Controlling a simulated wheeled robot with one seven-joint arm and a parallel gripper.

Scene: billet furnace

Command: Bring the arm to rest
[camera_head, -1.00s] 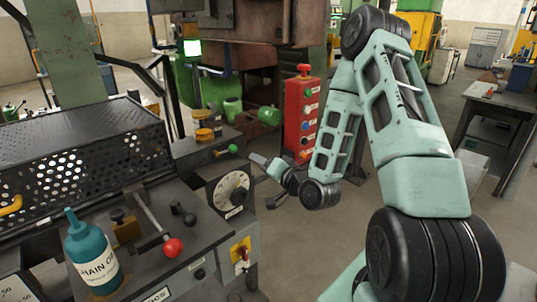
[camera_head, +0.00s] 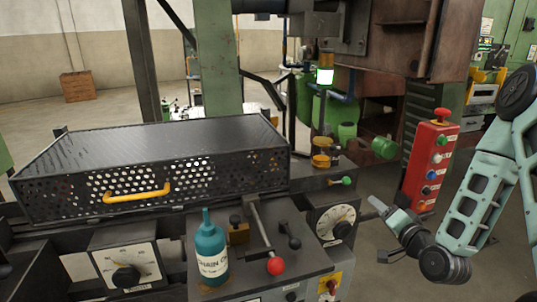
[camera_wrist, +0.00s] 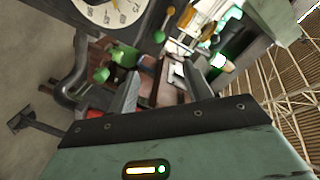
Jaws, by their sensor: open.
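My gripper (camera_head: 379,228) is at the right of the head view, on the end of my pale green arm, just right of the white-faced dial (camera_head: 335,222) on the machine. It is empty and touches nothing that I can see. In the wrist view its two fingers (camera_wrist: 150,92) stand apart, with machinery and green parts beyond them. The dial also shows at the top left of the wrist view (camera_wrist: 110,10).
A red button box (camera_head: 432,165) stands behind my gripper. A teal oil bottle (camera_head: 207,250) and a red-knobbed lever (camera_head: 276,266) are on the machine's front. A perforated cover (camera_head: 160,165) with a yellow handle lies left. Open floor shows at right.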

